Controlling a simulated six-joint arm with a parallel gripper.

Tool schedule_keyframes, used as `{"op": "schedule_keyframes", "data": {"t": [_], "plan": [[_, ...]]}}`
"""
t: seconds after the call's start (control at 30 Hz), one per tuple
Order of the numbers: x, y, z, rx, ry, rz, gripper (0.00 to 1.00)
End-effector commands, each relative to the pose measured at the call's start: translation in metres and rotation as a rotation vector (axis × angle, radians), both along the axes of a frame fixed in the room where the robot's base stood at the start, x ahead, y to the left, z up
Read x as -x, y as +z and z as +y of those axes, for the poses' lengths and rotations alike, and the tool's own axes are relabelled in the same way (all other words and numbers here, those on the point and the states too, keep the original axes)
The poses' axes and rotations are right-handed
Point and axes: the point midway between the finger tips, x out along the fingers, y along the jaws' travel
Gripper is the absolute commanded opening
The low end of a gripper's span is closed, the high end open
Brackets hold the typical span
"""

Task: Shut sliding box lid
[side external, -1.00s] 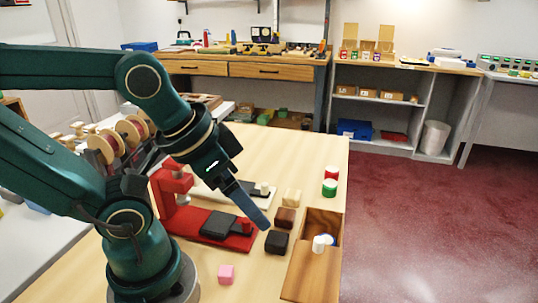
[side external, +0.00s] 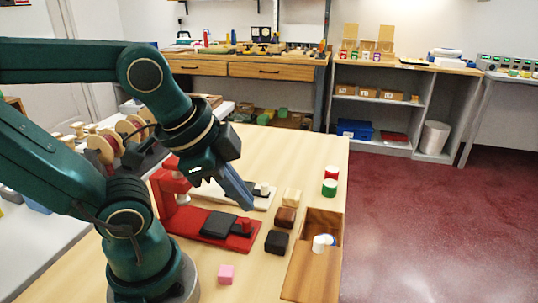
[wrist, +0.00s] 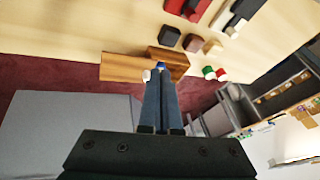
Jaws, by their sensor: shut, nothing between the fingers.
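A wooden box (side external: 324,221) sits at the right edge of the table, its far part open. Its lighter lid (side external: 312,274) covers the near part and is slid toward the camera. A white knob (side external: 318,244) stands near the lid's far end, with a blue-and-white item (side external: 328,239) beside it, apparently in the opening. My gripper (side external: 248,205) is shut and empty, above the red stand's base and left of the box. In the wrist view, the fingers (wrist: 160,78) overlap the box (wrist: 185,60); the lid (wrist: 120,68) shows to their left.
Black (side external: 277,242), brown (side external: 285,217) and cream (side external: 291,196) blocks stand left of the box. A red stand (side external: 226,226) lies below my gripper. A red piece (side external: 331,173) and a green piece (side external: 329,188) stand beyond the box. A pink block (side external: 226,274) sits in front.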

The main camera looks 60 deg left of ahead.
Motion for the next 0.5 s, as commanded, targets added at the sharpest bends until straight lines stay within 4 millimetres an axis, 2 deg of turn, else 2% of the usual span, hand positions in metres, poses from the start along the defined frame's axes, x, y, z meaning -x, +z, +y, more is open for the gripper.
{"op": "schedule_keyframes", "data": {"t": [0.27,0.37,0.5], "plan": [[-0.008,0.010,-0.009,-0.441,-0.860,0.118,0.00],[-0.012,0.013,-0.018,-0.600,-1.209,0.162,0.00],[-0.019,0.015,-0.041,-0.827,-1.718,0.220,0.00]]}}
